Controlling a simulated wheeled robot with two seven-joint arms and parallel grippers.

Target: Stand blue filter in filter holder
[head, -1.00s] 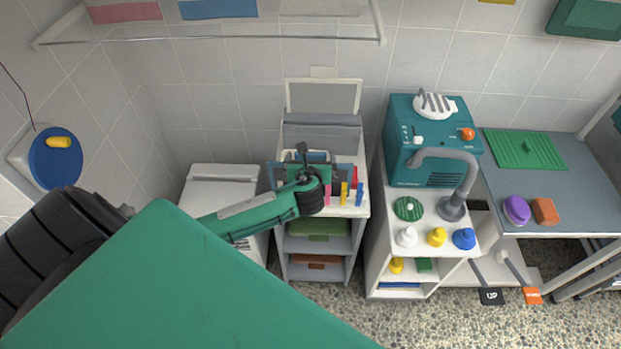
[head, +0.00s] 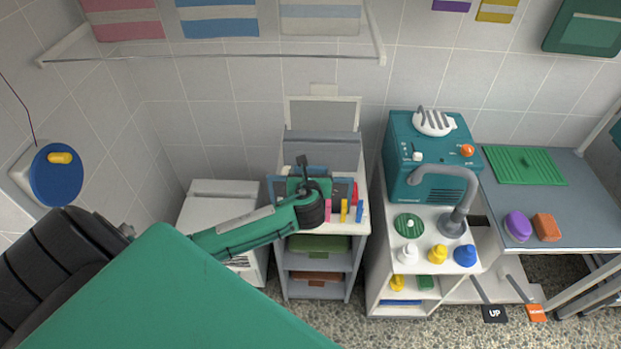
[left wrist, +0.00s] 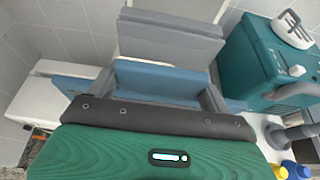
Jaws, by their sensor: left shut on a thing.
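My left gripper (head: 304,186) is over the top of the narrow white cart, its body hiding much of what is there. The left wrist view shows its two grey fingers shut on a flat blue panel, the blue filter (left wrist: 160,78), which reaches out past both fingers. In the head view a strip of the blue filter (head: 276,190) shows left of the gripper. Its lower edge is hidden, so I cannot tell whether it touches anything below. I cannot pick out the filter holder for certain. My right gripper is not in view.
A grey box (head: 321,150) and a white-framed panel stand behind the gripper. Pink, yellow (head: 343,210) and blue tabs stand close to its right. A teal machine (head: 431,155) with a grey hose stands on the right-hand cart. A white bin (head: 222,200) is left.

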